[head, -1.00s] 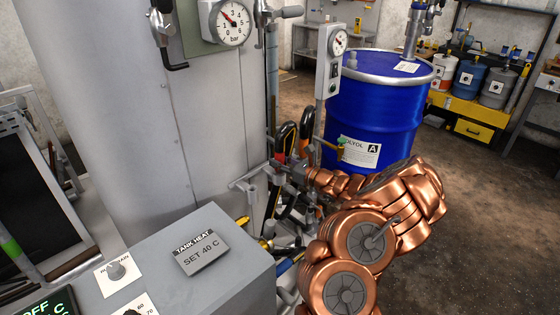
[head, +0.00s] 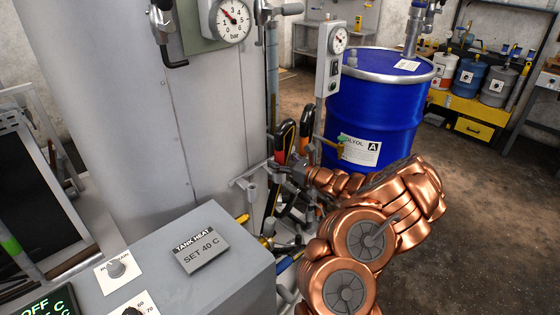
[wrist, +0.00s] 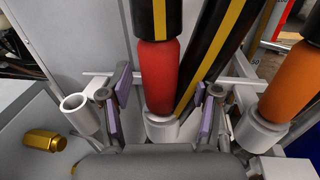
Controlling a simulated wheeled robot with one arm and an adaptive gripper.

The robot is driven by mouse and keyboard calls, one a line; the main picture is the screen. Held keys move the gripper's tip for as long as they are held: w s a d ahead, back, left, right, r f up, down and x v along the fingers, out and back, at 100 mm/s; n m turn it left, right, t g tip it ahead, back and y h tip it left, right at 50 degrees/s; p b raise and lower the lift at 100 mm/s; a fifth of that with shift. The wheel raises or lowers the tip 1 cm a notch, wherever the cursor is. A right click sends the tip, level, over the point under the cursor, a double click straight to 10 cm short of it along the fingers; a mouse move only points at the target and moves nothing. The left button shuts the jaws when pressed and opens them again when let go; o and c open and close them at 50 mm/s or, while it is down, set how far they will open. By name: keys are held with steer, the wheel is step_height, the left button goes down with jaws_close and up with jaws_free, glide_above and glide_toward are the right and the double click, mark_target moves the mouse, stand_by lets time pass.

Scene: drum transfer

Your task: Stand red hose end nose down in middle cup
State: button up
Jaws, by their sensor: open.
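The red hose end (wrist: 158,76) hangs from a black hose with a yellow stripe. In the wrist view it stands upright, with its lower end in or at the mouth of the grey middle cup (wrist: 162,131); how deep it sits is hidden. My gripper (wrist: 165,100) is open, with one purple-padded finger on each side of the red hose end and a visible gap on both sides. In the head view my gripper (head: 290,178) is beside the tank, among the hoses, and its fingers are hard to make out.
The left cup (wrist: 76,108) is empty. An orange hose end (wrist: 289,82) stands at the right cup (wrist: 257,132). A brass fitting (wrist: 45,141) lies at left. The grey tank (head: 150,110), control box (head: 205,270) and blue drum (head: 375,110) surround the cups closely.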

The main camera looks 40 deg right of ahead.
steer(key=v, duration=1.2)
steer(key=shift+r, duration=0.1)
stand_by(0.5)
